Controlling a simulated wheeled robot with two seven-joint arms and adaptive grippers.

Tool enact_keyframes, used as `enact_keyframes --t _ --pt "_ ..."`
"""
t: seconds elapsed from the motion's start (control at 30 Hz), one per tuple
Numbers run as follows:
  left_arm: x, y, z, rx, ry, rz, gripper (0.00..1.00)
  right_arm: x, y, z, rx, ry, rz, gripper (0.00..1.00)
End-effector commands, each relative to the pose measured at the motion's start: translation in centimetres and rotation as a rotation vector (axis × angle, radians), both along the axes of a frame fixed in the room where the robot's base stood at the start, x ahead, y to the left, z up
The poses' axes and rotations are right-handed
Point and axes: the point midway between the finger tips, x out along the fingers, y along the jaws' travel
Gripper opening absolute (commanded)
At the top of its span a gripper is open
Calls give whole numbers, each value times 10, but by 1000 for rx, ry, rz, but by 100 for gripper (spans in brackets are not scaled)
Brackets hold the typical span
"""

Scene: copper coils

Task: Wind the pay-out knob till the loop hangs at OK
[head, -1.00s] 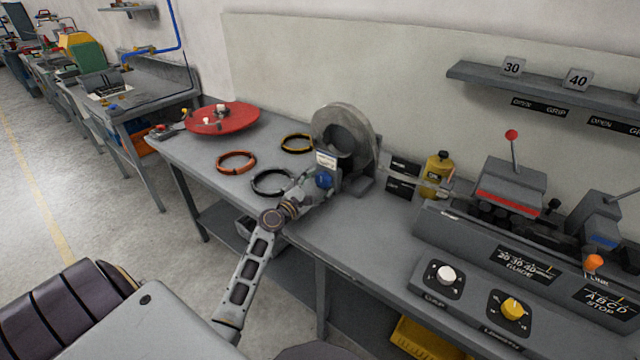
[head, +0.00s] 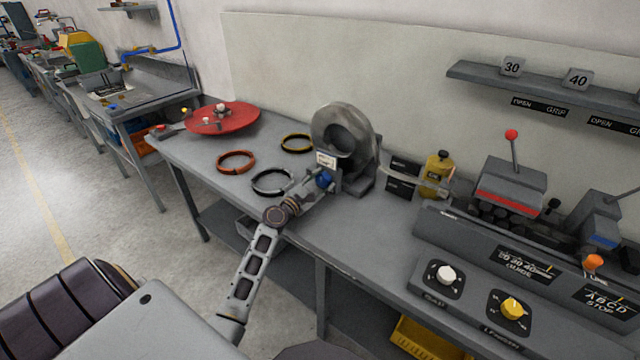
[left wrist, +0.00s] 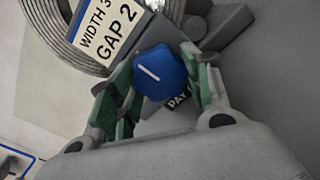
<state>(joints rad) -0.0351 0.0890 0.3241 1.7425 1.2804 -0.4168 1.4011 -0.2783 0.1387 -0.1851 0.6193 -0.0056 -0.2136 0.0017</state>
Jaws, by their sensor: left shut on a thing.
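The blue pay-out knob (left wrist: 160,73) has a white pointer line and sits on the front of the grey coil stand. In the head view the knob (head: 325,178) is partly covered by my gripper. My left gripper (left wrist: 158,88) has its green-padded fingers on both sides of the knob and is shut on it. In the head view the left gripper (head: 314,185) reaches the knob from the front left. A label starting "PAY" is partly hidden below the knob. The grey coil (head: 326,125) stands upright behind it. I cannot make out the loop or an OK mark. My right gripper is not in view.
A red disc (head: 222,119) and orange (head: 236,170), black (head: 272,193) and yellow (head: 297,150) rings lie left of the coil. A yellow bottle-like unit (head: 437,170) and lever machines (head: 508,183) stand to the right. Some bench front is clear.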

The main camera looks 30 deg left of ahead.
Motion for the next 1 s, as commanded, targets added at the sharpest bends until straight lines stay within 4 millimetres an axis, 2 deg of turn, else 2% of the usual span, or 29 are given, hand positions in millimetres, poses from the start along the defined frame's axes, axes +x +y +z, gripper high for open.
enact_keyframes --t 0.37,0.57,0.73,0.87,1.0 --pt "0 0 -1 55 -4 -1 25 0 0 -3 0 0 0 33" --pt "0 0 -1 157 -12 -1 25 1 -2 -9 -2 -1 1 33" --pt "0 0 -2 287 -22 -1 25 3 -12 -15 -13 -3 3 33" --pt "0 1 -1 406 -32 -1 25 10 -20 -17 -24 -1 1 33" --pt "0 1 -1 538 -42 -2 25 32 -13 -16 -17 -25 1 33"
